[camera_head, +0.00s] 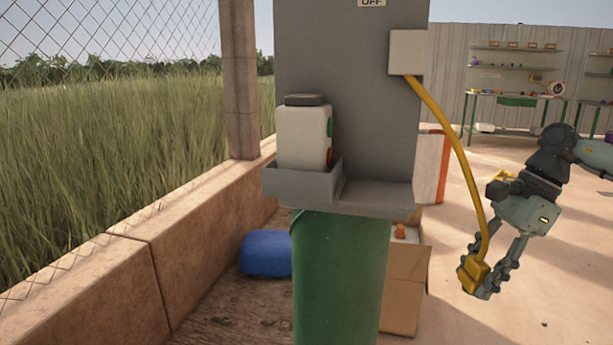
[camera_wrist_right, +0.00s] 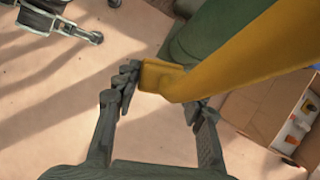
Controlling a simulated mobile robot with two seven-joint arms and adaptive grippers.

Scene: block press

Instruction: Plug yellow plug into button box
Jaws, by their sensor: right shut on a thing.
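The yellow plug (camera_head: 474,272) hangs at the end of a yellow cable (camera_head: 452,140) that runs up to a pale box (camera_head: 407,52) on a grey panel. My right gripper (camera_head: 486,275) is shut on the plug, to the right of the stand and below its shelf. The plug also shows between the fingers in the right wrist view (camera_wrist_right: 160,78), with the cable crossing in front. The white button box (camera_head: 303,137) has a green and a red button on its right side and a dark top. It sits in a grey holder on the shelf. Its socket cannot be made out.
The grey shelf (camera_head: 375,192) is bare right of the button box. A green bin-like column (camera_head: 340,275) stands below it, beside an open cardboard box (camera_head: 405,290) and a blue bundle (camera_head: 265,253). A low wall (camera_head: 110,275) runs along the left. Open floor lies right.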

